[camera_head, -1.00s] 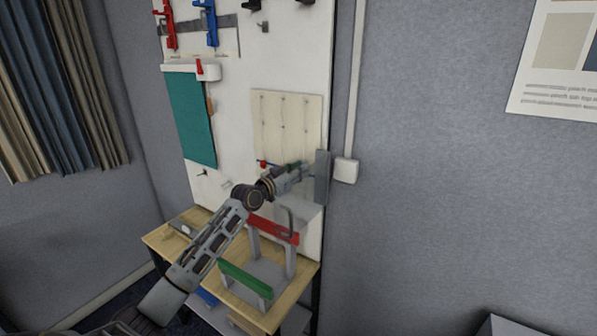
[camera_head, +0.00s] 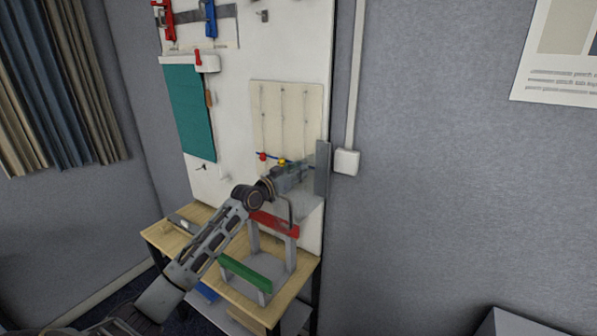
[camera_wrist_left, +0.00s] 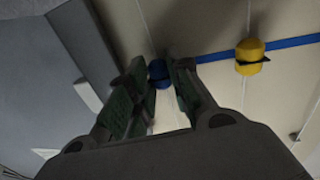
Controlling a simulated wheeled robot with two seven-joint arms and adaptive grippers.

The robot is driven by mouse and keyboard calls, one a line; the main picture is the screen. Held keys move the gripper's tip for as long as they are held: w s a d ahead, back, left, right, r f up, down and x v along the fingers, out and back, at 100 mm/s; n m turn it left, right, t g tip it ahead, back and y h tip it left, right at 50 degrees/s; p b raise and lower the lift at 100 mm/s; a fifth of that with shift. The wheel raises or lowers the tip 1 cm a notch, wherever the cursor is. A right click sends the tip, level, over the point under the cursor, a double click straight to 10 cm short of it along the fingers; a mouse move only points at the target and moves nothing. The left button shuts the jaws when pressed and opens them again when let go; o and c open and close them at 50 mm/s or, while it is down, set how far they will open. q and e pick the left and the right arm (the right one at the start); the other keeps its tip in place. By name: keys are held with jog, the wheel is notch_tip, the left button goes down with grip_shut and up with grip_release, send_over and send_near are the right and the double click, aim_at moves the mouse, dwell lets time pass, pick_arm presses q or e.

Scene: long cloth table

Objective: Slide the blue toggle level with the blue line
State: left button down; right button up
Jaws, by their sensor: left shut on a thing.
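A cream panel (camera_head: 271,115) with vertical slots hangs on the white board. A blue line (camera_head: 272,156) crosses its lower part. A red toggle (camera_head: 263,156) and a yellow toggle (camera_head: 282,161) sit by the line. My left gripper (camera_head: 303,171) is at the panel's lower right and hides part of it. In the left wrist view, the left gripper (camera_wrist_left: 163,80) is shut on the blue toggle (camera_wrist_left: 158,70), partly hidden between its fingers. The blue line (camera_wrist_left: 290,43) runs past the yellow toggle (camera_wrist_left: 250,55) toward the blue toggle, which appears about level with it.
A grey box (camera_head: 322,168) projects at the board's right edge, close beside the gripper. Below the arm, a wooden bench (camera_head: 185,243) bears a grey frame with a red bar (camera_head: 275,226) and a green bar (camera_head: 244,275). A teal sheet (camera_head: 190,110) hangs to the left.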

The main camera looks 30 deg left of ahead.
pick_arm(q)
jog(key=c, duration=1.3)
grip_release()
jog(key=shift+s+a, duration=0.1)
jog(key=shift+s, duration=0.1)
jog(key=shift+v, duration=5.8)
jog(key=shift+f, duration=0.1)
